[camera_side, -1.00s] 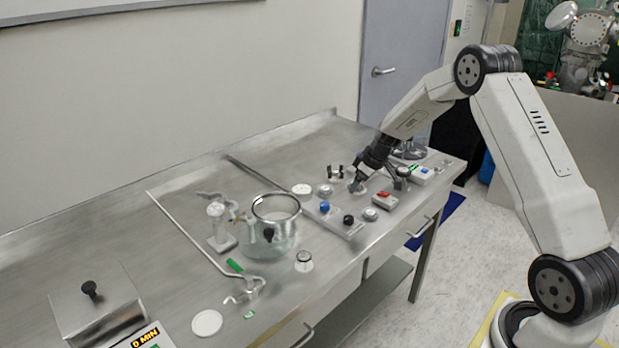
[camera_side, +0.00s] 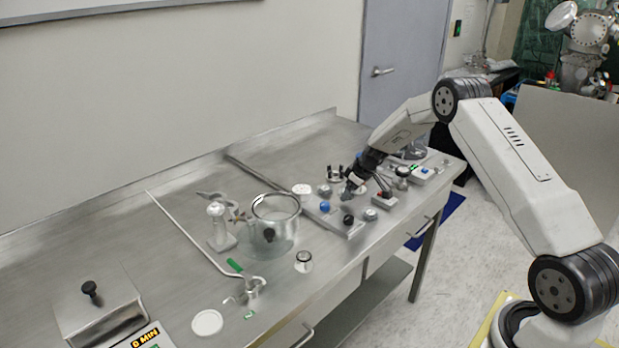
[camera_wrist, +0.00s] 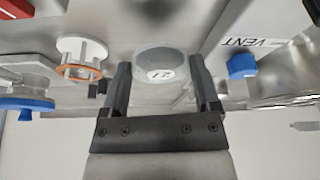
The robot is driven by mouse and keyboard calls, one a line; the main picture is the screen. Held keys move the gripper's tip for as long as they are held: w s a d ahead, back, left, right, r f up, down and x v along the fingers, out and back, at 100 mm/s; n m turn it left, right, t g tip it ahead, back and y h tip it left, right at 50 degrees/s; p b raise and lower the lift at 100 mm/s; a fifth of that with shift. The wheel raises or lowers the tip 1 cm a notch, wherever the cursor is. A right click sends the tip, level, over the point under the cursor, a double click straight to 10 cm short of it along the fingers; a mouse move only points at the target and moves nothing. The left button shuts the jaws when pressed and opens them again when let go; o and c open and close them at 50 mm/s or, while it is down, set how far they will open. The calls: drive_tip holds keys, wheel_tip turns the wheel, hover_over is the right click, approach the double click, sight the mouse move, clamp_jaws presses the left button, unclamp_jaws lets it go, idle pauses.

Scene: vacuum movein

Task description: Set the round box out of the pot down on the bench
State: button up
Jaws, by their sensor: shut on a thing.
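My gripper (camera_wrist: 161,72) is shut on a small round box (camera_wrist: 160,58), translucent grey with a small numbered white label on its top. The fingers stand on either side of it. In the side view my gripper (camera_side: 350,191) is above the right part of the bench (camera_side: 160,265), over the knob panel, and the box is too small there to make out clearly. The glass pot (camera_side: 275,232) stands open on the bench, left of my gripper and well apart from it.
A small round jar (camera_side: 304,262) stands in front of the pot. Bare bench lies at left.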

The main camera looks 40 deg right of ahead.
drive_tip(key=shift+f, duration=1.25)
drive_tip(key=shift+f, duration=0.15)
drive_tip(key=o, duration=1)
drive_tip(key=shift+o, duration=0.2)
drive_tip(key=v, duration=1.2)
